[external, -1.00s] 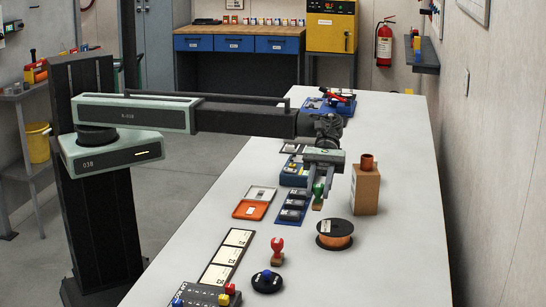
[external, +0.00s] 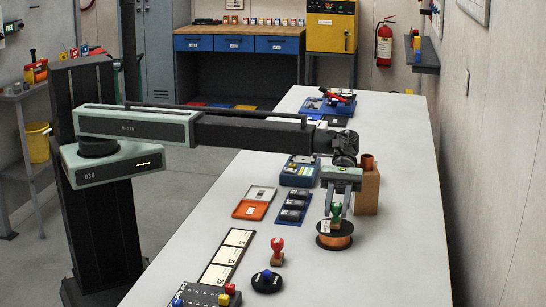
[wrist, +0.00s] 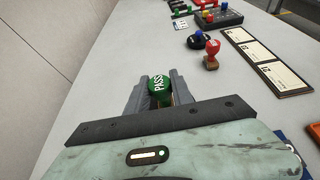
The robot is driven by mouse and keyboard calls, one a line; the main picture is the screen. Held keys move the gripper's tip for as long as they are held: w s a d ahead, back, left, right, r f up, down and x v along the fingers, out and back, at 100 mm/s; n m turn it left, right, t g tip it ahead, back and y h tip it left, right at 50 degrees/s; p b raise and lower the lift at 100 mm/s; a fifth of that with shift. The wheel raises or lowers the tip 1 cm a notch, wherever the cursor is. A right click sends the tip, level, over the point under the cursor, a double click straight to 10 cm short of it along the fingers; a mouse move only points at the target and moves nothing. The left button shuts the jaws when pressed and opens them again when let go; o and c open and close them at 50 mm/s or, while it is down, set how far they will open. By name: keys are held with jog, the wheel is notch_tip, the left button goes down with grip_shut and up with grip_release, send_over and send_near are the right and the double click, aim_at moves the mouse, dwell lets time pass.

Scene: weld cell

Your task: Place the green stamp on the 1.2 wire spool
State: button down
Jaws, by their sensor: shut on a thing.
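The green stamp (external: 336,209) is between the fingers of my gripper (external: 337,205), upright, handle up. In the wrist view its round green top reads PASS (wrist: 158,86), with my gripper (wrist: 160,90) shut around it. The wire spool (external: 334,240), black-flanged with copper-coloured wire, lies flat on the table just below the stamp. The stamp's base overlaps the spool's top in the external view; I cannot tell whether they touch.
A cardboard box (external: 367,190) with a copper-coloured fitting stands close behind the spool. A blue tray (external: 293,208) and an orange tray (external: 250,209) lie to the left.

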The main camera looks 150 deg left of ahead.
aim_at(337, 203)
jog(key=c, duration=1.1)
grip_release()
jog(key=shift+f, duration=0.1)
jog(key=shift+r, duration=0.3)
jog(key=p+v, duration=0.2)
jog(key=v, duration=0.2)
jog(key=shift+s+a+r, duration=0.15)
jog(key=shift+a, duration=0.05)
jog(key=r+p, duration=0.6)
jog(key=p, duration=0.1)
jog(key=shift+s+a+r, duration=0.15)
jog(key=shift+s+r, duration=0.05)
jog(key=shift+r, duration=0.15)
